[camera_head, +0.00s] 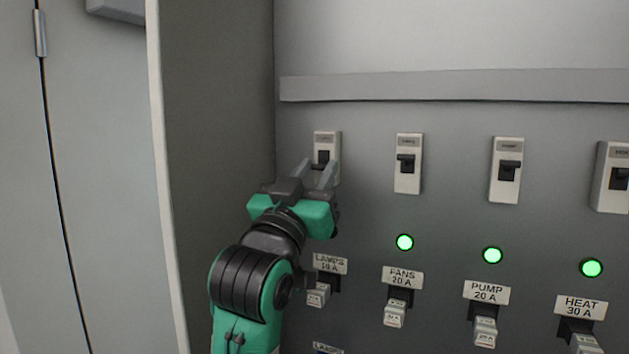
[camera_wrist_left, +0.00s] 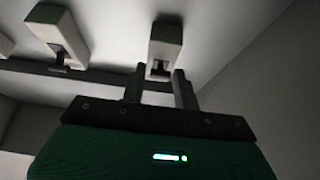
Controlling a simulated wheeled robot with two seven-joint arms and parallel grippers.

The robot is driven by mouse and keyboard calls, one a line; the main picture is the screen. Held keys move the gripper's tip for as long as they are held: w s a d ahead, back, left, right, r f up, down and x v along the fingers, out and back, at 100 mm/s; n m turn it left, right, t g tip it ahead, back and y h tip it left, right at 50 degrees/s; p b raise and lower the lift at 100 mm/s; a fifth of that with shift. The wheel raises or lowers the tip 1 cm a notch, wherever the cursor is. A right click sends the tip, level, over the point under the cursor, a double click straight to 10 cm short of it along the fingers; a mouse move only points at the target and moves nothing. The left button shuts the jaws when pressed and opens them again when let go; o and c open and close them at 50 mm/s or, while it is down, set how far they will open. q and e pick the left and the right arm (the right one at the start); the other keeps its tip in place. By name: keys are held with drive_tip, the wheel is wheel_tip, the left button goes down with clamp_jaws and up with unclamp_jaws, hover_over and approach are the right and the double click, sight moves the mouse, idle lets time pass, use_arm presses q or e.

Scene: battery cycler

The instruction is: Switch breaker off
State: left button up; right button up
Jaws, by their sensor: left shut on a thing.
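The leftmost breaker (camera_head: 327,140) is a pale upright block with a black toggle, on the grey panel above the LAMPS 10 A label (camera_head: 330,264). My left gripper (camera_head: 318,175) is at its lower half, fingers around the toggle and shut on it. In the left wrist view the breaker (camera_wrist_left: 166,38) is straight ahead, with the dark toggle (camera_wrist_left: 160,68) at the fingertips (camera_wrist_left: 159,78). The fingers partly hide the toggle, so its exact position is unclear. My right gripper is in neither view.
More breakers stand to the right: FANS (camera_head: 408,180), PUMP (camera_head: 506,185) and HEAT (camera_head: 612,190). Green lamps (camera_head: 404,242) glow below these three. Plug-like fuses (camera_head: 395,312) stick out under the labels. A cabinet side wall (camera_head: 215,120) is close on the left.

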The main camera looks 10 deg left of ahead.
use_arm(q)
drive_tip(key=o, duration=0.9)
drive_tip(key=shift+o, duration=0.2)
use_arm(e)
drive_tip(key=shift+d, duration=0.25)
use_arm(q)
drive_tip(key=shift+s+a+f+b, duration=0.15)
drive_tip(key=shift+s+f+b, duration=0.2)
drive_tip(key=shift+s, duration=0.05)
drive_tip(key=b+v, duration=0.4)
drive_tip(key=v, duration=0.8)
drive_tip(key=shift+s+b, duration=0.4)
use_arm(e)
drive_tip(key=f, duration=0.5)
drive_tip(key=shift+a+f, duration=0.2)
use_arm(q)
drive_tip(key=shift+a+f, duration=0.1)
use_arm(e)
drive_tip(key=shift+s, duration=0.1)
